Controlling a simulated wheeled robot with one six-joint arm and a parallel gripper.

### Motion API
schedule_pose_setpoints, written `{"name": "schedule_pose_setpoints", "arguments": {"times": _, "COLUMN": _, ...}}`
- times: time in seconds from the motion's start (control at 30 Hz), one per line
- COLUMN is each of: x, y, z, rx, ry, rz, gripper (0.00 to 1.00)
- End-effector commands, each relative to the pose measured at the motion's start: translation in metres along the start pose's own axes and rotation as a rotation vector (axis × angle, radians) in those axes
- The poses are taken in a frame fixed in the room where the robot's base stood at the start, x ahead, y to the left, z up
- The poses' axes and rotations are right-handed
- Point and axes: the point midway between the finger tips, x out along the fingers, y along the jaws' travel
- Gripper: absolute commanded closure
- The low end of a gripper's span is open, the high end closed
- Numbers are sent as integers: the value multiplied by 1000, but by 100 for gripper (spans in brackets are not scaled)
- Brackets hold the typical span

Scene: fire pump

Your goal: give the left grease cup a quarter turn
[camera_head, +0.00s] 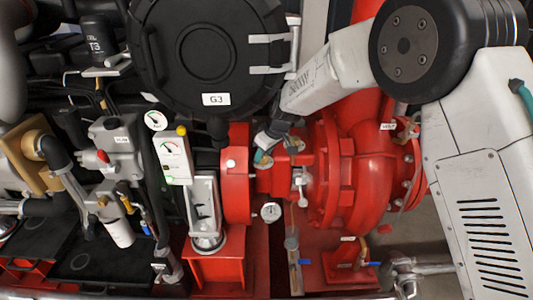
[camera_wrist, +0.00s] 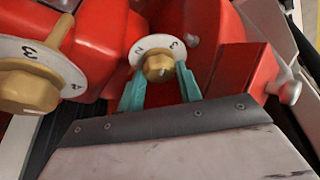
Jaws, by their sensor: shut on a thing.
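In the wrist view a brass grease cup (camera_wrist: 159,68) with a white numbered dial sits on the red housing. The teal fingers of my gripper (camera_wrist: 160,86) are on either side of it, shut on it. A second brass grease cup (camera_wrist: 28,90) with its own white dial (camera_wrist: 78,85) stands at the left of the wrist view, clear of the fingers. In the head view my gripper (camera_head: 263,158) is at the left part of the red bearing housing, and the cup it holds is mostly hidden. The held cup appears to be the left one as the head view sees it.
The large red pump casing (camera_head: 345,175) is right of my gripper in the head view. A round black cover marked G3 (camera_head: 205,50) is above left. A white gauge panel (camera_head: 172,160) and a red guard (camera_head: 236,170) stand close on the left.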

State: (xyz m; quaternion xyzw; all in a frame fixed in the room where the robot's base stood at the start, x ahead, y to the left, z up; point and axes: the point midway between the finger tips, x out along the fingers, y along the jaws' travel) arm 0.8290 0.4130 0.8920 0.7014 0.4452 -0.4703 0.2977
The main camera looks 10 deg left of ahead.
Motion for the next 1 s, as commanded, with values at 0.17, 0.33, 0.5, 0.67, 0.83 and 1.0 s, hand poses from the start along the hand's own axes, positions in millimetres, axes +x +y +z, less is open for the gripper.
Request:
{"name": "schedule_pose_setpoints", "arguments": {"times": 0.17, "x": -4, "y": 8, "z": -2, "rx": 2, "ry": 11, "rz": 13, "gripper": 88}}
{"name": "schedule_pose_setpoints", "arguments": {"times": 0.33, "x": -3, "y": 6, "z": -2, "rx": 1, "ry": 9, "rz": 11, "gripper": 44}}
{"name": "schedule_pose_setpoints", "arguments": {"times": 0.5, "x": -1, "y": 0, "z": -4, "rx": -4, "ry": 6, "rz": 5, "gripper": 44}}
{"name": "schedule_pose_setpoints", "arguments": {"times": 0.67, "x": -4, "y": -2, "z": -5, "rx": -6, "ry": 6, "rz": 3, "gripper": 44}}
{"name": "schedule_pose_setpoints", "arguments": {"times": 0.83, "x": -27, "y": -2, "z": -7, "rx": -8, "ry": 7, "rz": 3, "gripper": 44}}
{"name": "schedule_pose_setpoints", "arguments": {"times": 1.0, "x": -56, "y": 0, "z": -6, "rx": -6, "ry": 6, "rz": 4, "gripper": 44}}
